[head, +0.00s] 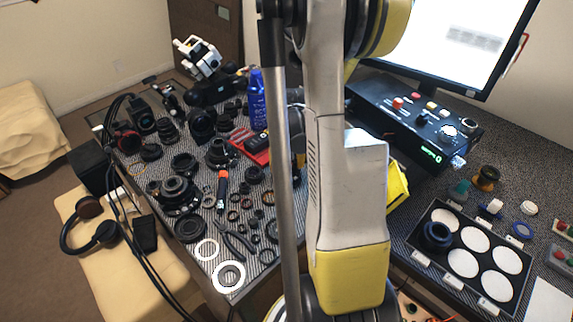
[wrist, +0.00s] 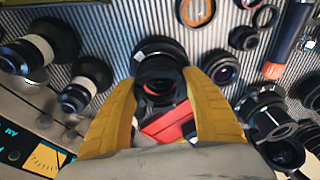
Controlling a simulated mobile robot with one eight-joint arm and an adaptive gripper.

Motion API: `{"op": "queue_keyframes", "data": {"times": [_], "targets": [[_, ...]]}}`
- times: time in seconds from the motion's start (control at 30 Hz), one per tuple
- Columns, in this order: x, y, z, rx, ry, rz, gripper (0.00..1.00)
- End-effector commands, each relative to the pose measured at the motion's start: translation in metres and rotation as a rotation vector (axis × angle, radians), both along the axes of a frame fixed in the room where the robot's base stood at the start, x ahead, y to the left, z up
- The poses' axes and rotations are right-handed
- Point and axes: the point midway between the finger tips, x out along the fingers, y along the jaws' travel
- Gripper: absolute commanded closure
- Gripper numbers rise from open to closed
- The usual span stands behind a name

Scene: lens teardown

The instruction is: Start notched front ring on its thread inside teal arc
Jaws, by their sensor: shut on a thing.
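In the wrist view my gripper (wrist: 162,82) has its two yellow fingers on either side of a dark ring (wrist: 158,98), shut on it. This looks like the notched front ring, but its notches are too small to make out. A black lens barrel (wrist: 158,46) shows just beyond the ring; I cannot tell whether the two touch. No thread or teal arc can be made out. In the head view my own arm hides the gripper and the ring.
Many lens parts crowd the striped mat around the gripper, including a black lens (wrist: 221,67) close on the right. A red tray (wrist: 172,126) shows between the fingers. In the head view a blue bottle (head: 257,98) stands near the arm. A parts tray (head: 431,213) lies right.

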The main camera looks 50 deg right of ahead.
Motion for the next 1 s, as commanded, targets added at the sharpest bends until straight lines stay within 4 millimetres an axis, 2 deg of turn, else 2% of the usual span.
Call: {"op": "queue_keyframes", "data": {"times": [1.0], "targets": [[0.0000, 0.0000, -0.0064, 0.000, 0.000, 0.000, 0.67]]}}
